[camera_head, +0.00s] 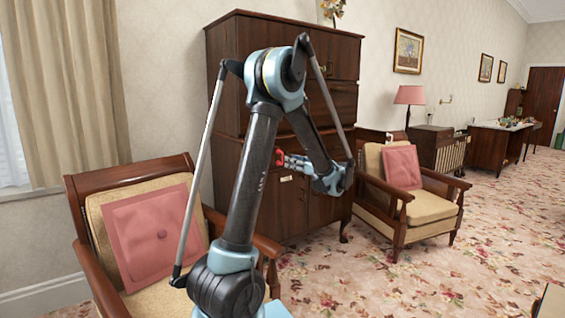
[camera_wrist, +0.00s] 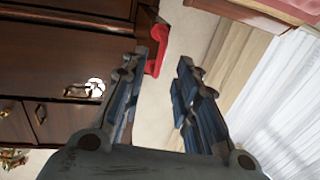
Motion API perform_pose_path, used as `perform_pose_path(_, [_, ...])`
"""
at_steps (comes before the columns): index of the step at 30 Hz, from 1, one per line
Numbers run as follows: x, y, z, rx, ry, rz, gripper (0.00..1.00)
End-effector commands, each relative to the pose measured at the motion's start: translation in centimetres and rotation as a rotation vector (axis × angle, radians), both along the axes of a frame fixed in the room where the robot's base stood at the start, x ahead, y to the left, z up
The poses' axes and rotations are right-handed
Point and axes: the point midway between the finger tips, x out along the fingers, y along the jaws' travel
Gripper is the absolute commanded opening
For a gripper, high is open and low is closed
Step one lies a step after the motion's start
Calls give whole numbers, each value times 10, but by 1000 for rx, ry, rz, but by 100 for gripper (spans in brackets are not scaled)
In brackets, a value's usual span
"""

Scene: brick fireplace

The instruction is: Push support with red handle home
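The red handle (camera_head: 281,158) shows in the head view in front of the dark wooden cabinet. In the wrist view the red handle (camera_wrist: 158,52) is at the cabinet's edge, partly hidden behind the left finger. My gripper (camera_head: 304,165) points left towards the handle in the head view. In the wrist view my gripper (camera_wrist: 172,62) is open, with nothing between its fingers. The support behind the handle is not clearly visible.
The tall wooden cabinet (camera_head: 226,75) stands against the wall. An armchair with a pink cushion (camera_head: 152,235) is at the near left, close to my arm. Another armchair (camera_head: 428,207) stands right of the cabinet. Patterned carpet (camera_head: 345,275) is open between and in front of them.

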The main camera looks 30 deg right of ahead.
Motion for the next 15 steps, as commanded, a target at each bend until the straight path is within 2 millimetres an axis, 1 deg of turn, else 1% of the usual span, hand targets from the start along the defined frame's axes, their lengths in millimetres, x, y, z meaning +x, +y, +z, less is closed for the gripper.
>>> perform_pose_path(1, [10, 4, 0, 0, 0, 5, 28])
perform_pose_path(7, [40, 12, 0, 0, 0, 3, 28])
perform_pose_path(12, [57, 16, 0, 0, 0, 2, 28])
perform_pose_path(15, [62, 18, 0, 0, 0, 1, 28])
